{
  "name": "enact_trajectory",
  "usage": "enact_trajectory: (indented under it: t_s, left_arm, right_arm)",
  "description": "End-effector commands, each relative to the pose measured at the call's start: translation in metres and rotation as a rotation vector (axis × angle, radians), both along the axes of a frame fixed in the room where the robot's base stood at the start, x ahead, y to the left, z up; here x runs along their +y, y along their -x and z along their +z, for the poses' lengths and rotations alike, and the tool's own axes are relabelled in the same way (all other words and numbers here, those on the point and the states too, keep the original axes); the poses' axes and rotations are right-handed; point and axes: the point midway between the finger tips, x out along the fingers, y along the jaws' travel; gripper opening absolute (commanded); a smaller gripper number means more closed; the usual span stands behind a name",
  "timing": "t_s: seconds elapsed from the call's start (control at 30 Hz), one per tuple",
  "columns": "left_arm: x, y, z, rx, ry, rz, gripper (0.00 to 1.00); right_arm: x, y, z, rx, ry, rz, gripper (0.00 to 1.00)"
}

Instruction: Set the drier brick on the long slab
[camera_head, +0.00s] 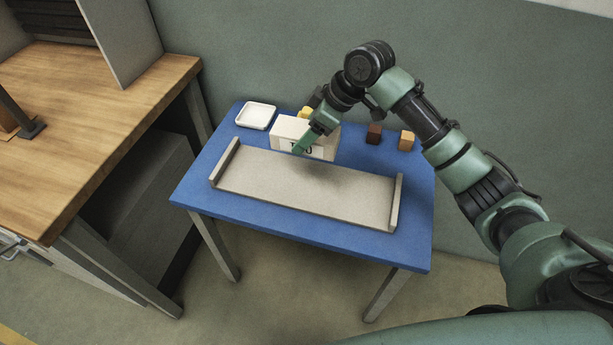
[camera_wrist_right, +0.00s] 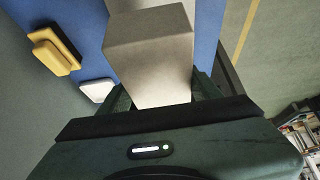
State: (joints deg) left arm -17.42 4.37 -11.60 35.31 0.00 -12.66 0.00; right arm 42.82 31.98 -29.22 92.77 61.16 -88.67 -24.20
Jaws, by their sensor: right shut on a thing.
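My left gripper is not in view.
The blue table (camera_head: 190,187) also bears a white square dish (camera_head: 256,115), a yellow thing (camera_head: 305,112) partly hidden behind the brick, a dark brown cube (camera_head: 374,133) and an orange-tan cube (camera_head: 406,140). A wooden workbench (camera_head: 90,120) stands to the left.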

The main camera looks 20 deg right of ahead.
Motion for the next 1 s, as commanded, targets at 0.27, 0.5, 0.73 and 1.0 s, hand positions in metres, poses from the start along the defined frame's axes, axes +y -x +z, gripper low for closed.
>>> enact_trajectory:
  t_s: [0.27, 0.5, 0.73, 1.0]
  left_arm:
    - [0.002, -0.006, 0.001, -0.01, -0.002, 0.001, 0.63]
    - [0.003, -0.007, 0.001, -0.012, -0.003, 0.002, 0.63]
    - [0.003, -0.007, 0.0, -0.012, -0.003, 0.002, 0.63]
    - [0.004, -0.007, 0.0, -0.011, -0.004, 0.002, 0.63]
  right_arm:
    - [0.0, 0.001, -0.073, 0.003, -0.001, -0.003, 0.02]
    - [0.0, -0.001, -0.101, -0.003, -0.003, -0.002, 0.02]
    - [0.0, 0.0, -0.124, 0.0, -0.001, -0.002, 0.02]
    - [0.0, 0.0, -0.146, -0.003, 0.0, -0.002, 0.02]
